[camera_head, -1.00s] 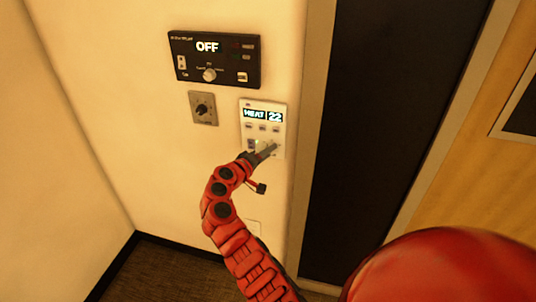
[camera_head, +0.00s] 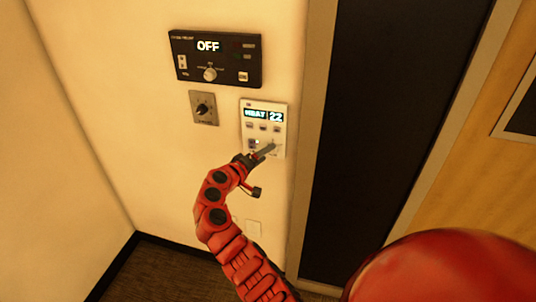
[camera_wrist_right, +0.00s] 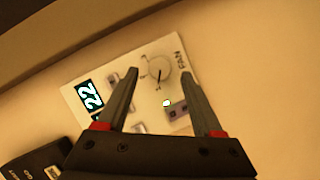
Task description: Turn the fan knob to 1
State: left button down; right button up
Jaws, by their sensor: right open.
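The white thermostat panel (camera_head: 263,115) is on the wall, its display reading what looks like HEAT and 22. It also shows tilted in the right wrist view (camera_wrist_right: 88,74). The fan knob (camera_wrist_right: 160,69) is a round pale dial with a dark pointer line, beside the word FAN; the marks around it are too small to read. My right gripper (camera_wrist_right: 160,74) is open, with one finger on each side of the knob, apart from it in the picture. Contact cannot be told. In the head view my right gripper (camera_head: 265,152) covers the panel's lower part. My left gripper is out of view.
A black panel (camera_head: 235,73) reading OFF, with its own knob, is above. A small grey plate with a dark rotary knob (camera_head: 202,108) is left of the thermostat. A blank pale plate (camera_head: 253,228) is below. A dark door (camera_head: 390,120) stands to the right.

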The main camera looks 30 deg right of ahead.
jog(key=b+v, duration=0.2)
jog(key=v, duration=1.3)
jog(key=shift+b, duration=0.3)
